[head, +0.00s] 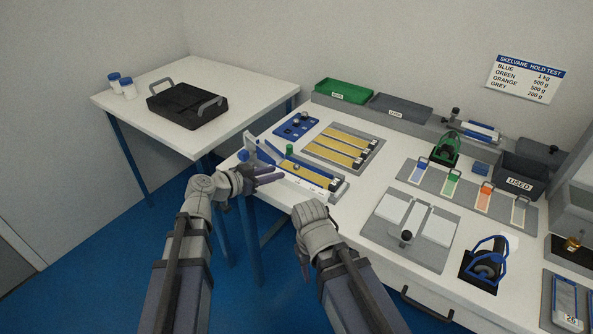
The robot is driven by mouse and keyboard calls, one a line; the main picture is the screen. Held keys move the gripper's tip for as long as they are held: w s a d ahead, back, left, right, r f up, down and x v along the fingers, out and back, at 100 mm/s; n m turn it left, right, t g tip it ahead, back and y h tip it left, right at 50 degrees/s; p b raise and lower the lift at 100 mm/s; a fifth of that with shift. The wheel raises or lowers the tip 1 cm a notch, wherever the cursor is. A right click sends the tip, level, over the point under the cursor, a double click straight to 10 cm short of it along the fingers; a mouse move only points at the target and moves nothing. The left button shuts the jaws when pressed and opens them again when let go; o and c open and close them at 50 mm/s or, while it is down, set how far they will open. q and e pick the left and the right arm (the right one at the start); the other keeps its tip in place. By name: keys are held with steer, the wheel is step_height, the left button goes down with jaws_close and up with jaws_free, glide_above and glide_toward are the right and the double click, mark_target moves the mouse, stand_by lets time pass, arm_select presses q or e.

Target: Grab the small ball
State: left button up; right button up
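A blue tray (296,127) near the left end of the bench holds a few small round items. A dark ball (305,116) sits at its back edge; the other items are too small to tell apart clearly. A blue and yellow tester (310,178) stands in front of the tray, with a small green knob-like part (290,149) near its left end. My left gripper (274,174) is at the front left of this tester, its dark fingers pointing right; they look apart and empty.
A panel with yellow strips (343,146) lies behind the tester. A green tray (343,91) and a grey tray (402,108) stand at the back. A grey plate with white pads (430,226) lies to the right. A side table (215,80) bears a black case (187,106).

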mark_target(294, 167)
arm_select(q)
steer(key=shift+b+x, duration=1.05)
steer(key=shift+x, duration=2.75)
steer(key=shift+s+d+r, duration=0.1)
steer(key=shift+r, duration=0.1)
jaws_close()
